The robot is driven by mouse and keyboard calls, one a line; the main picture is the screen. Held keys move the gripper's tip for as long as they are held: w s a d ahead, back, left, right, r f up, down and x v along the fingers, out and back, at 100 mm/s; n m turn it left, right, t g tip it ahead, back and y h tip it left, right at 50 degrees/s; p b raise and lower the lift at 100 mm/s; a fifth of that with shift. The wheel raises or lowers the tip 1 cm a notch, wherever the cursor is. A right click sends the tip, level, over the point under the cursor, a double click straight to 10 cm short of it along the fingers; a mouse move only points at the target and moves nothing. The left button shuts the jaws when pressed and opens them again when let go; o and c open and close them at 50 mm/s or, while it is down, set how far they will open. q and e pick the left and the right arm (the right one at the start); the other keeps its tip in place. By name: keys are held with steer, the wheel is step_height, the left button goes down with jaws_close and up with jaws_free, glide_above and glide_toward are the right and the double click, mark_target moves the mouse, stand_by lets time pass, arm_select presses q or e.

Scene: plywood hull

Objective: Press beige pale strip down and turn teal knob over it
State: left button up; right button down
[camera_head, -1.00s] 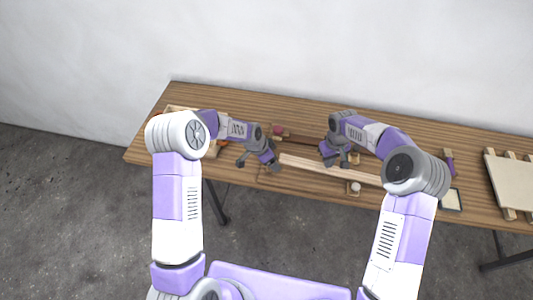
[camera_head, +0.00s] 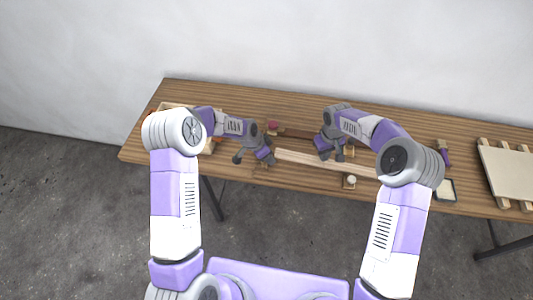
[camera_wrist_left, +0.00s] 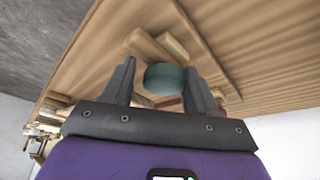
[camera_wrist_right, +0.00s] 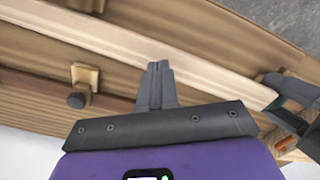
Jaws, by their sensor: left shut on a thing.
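The pale beige strip (camera_head: 310,161) lies lengthwise along the wooden fixture on the table. It also crosses the right wrist view (camera_wrist_right: 205,78) diagonally. The teal knob (camera_wrist_left: 165,78) sits between the fingers of my left gripper (camera_wrist_left: 160,80), which is shut on it at the strip's left end. In the head view the left gripper (camera_head: 255,159) hides the knob. My right gripper (camera_head: 332,154) is at the strip's middle. In the right wrist view its fingers (camera_wrist_right: 156,68) are together, with their tips over the strip. I cannot tell whether they press on it.
A small wooden block with a dark round knob (camera_wrist_right: 78,98) stands beside the strip. A block with a pale round top (camera_head: 350,181) is at the front edge. A slatted pale board (camera_head: 507,170) lies at the far right. A wooden tray (camera_head: 172,105) is at the left.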

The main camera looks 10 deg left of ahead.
steer(key=shift+f, duration=0.15)
steer(key=shift+f, duration=0.55)
steer(key=shift+f, duration=0.15)
arm_select(q)
steer(key=o, duration=1.1)
steer(key=shift+o, duration=0.2)
steer(key=shift+r, duration=3.55)
steer(key=shift+r+p, duration=1.95)
arm_select(e)
steer(key=shift+r, duration=3.55)
